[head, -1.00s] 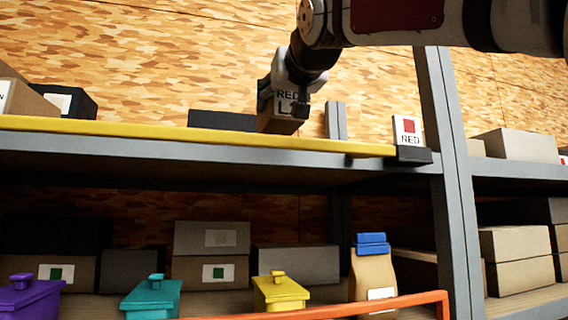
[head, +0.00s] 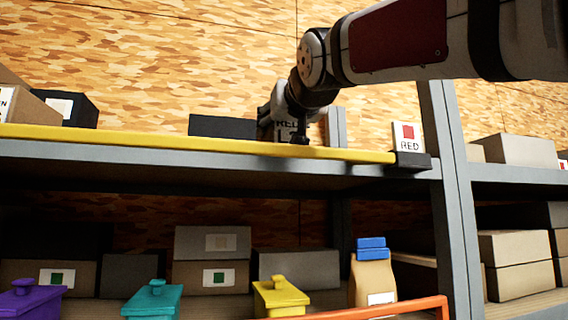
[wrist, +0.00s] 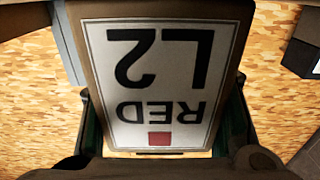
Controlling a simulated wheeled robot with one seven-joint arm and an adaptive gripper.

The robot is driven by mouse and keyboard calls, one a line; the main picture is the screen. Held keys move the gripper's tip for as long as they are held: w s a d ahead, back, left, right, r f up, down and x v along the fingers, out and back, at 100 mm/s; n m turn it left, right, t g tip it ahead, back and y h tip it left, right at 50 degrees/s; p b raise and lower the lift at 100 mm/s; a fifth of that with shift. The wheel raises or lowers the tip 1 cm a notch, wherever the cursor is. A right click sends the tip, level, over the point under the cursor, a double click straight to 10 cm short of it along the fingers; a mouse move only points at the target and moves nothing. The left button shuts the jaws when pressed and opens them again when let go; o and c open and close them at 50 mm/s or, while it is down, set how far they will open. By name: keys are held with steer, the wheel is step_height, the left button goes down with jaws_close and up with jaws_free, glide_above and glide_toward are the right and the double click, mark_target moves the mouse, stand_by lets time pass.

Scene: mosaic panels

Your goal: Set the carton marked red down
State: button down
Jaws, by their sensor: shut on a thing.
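The carton marked red (head: 265,129) has a white label that reads RED L2, upside down in the wrist view (wrist: 155,75). My gripper (head: 298,122) is shut on it, with a finger on each side in the wrist view. In the head view the carton is over the upper shelf (head: 200,154), behind its yellow front edge. That edge hides the carton's bottom, so I cannot tell whether it touches the shelf. A RED sign (head: 408,137) stands at the shelf's right end.
A black box (head: 222,127) is just left of the carton. A dark box (head: 72,108) and a brown box (head: 25,110) are farther left. A grey upright post (head: 455,190) is on the right. The lower shelf holds cartons, lidded containers and a bag (head: 372,275).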

steer(key=c, duration=0.5)
jaws_free()
steer(key=shift+s+r, duration=0.1)
steer(key=b+v, duration=0.2)
steer(key=v, duration=1)
